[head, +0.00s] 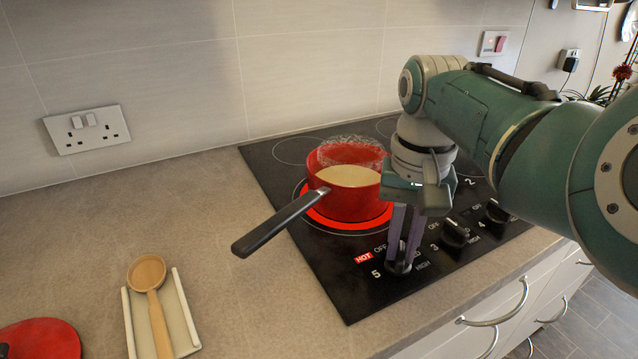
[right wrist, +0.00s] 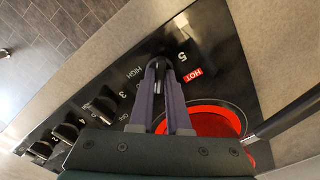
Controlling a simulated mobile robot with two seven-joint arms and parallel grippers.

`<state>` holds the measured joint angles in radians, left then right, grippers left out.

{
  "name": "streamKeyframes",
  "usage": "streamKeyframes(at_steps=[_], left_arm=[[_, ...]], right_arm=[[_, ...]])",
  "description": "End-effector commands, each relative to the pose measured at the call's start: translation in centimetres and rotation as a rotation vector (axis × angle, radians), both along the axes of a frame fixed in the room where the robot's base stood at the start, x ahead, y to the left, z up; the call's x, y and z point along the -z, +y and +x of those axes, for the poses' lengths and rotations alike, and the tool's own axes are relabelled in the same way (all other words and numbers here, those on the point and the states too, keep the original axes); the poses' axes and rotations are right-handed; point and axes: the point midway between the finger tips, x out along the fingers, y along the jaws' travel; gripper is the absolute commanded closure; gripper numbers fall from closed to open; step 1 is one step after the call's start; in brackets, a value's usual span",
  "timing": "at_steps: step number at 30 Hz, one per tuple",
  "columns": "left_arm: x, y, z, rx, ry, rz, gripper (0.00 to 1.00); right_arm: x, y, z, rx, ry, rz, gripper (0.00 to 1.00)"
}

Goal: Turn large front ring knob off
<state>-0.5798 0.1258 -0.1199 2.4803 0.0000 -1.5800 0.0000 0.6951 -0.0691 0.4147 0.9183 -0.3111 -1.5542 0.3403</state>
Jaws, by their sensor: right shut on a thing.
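The large front ring (head: 325,221) glows red under a red saucepan. Its black knob (head: 402,267), marked 5, sits at the near left of the hob's control row beside a lit red HOT sign (head: 363,257). My right gripper (head: 405,247) reaches down over this knob. In the right wrist view the purple fingers (right wrist: 158,85) are closed around the knob's dark grip (right wrist: 157,66). The fingers hide part of the knob, so its pointer position is hard to tell. My left gripper is not in view.
The saucepan (head: 345,200) holds pale, steaming liquid; its black handle (head: 280,222) juts toward the near left. More knobs (head: 455,232) stand to the right of knob 5. A wooden spoon (head: 150,290) rests on a holder on the left counter. A red lid (head: 40,340) lies at the corner.

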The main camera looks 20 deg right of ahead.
Motion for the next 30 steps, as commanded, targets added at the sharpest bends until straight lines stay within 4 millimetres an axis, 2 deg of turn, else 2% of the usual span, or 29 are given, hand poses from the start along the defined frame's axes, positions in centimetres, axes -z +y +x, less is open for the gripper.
streamKeyframes(at_steps=[17,23,30], left_arm=[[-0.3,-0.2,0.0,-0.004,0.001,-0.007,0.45],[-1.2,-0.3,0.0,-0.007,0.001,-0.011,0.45],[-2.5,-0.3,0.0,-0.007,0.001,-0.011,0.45]], right_arm=[[-0.1,0.0,0.0,-0.021,0.002,0.0,1.0],[-0.3,0.0,0.0,-0.11,0.003,0.0,1.0],[-0.3,-0.1,-0.1,-0.293,0.004,-0.002,1.0]])
